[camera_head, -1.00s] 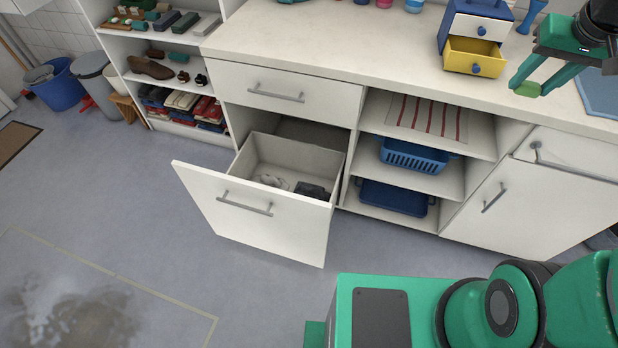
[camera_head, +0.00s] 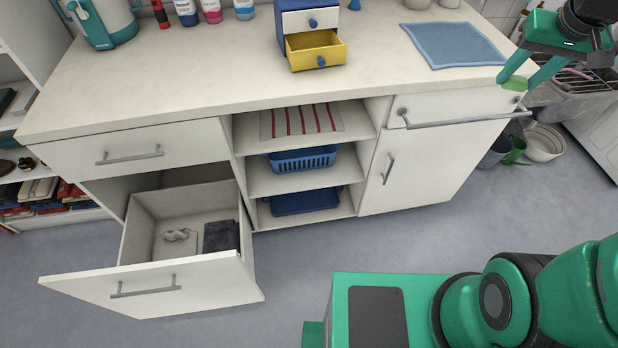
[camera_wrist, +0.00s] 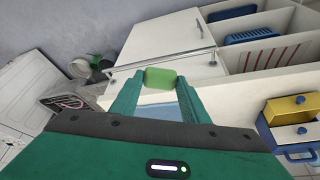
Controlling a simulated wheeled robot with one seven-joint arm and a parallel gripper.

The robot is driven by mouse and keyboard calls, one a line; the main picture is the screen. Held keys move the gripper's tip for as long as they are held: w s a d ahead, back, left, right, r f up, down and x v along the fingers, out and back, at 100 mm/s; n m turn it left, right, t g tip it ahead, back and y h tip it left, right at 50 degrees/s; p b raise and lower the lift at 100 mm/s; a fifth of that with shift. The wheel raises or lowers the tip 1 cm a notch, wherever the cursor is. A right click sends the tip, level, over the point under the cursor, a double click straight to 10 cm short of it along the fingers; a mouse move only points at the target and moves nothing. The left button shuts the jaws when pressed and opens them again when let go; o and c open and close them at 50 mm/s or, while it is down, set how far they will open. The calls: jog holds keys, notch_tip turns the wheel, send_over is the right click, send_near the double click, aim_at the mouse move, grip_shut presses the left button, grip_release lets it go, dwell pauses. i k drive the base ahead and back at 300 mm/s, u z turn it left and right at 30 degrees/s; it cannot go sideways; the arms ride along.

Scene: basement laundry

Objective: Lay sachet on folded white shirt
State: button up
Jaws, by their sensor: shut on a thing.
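My gripper (camera_head: 520,82) is at the upper right in the head view, out past the right part of the worktop. It is shut on a small light-green sachet (camera_head: 514,84). In the wrist view the sachet (camera_wrist: 161,78) sits between the two fingertips. The open lower drawer (camera_head: 143,231) at the left holds a flat white folded thing (camera_head: 172,248), probably the white shirt, with a small grey-white lump (camera_head: 177,235) on it. A dark folded cloth (camera_head: 221,236) lies to its right. My gripper is far from the drawer.
The worktop (camera_head: 210,66) carries a small blue drawer box (camera_head: 296,55) with its yellow drawer open, and a blue cloth (camera_head: 452,45). Open shelves (camera_head: 262,183) hold a striped cloth and blue baskets. The drawer front juts over clear floor (camera_head: 290,265).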

aim_at(173, 252)
jog(key=z, duration=0.1)
jog(key=k, duration=0.6)
jog(key=u, duration=1.7)
jog(key=i, duration=1)
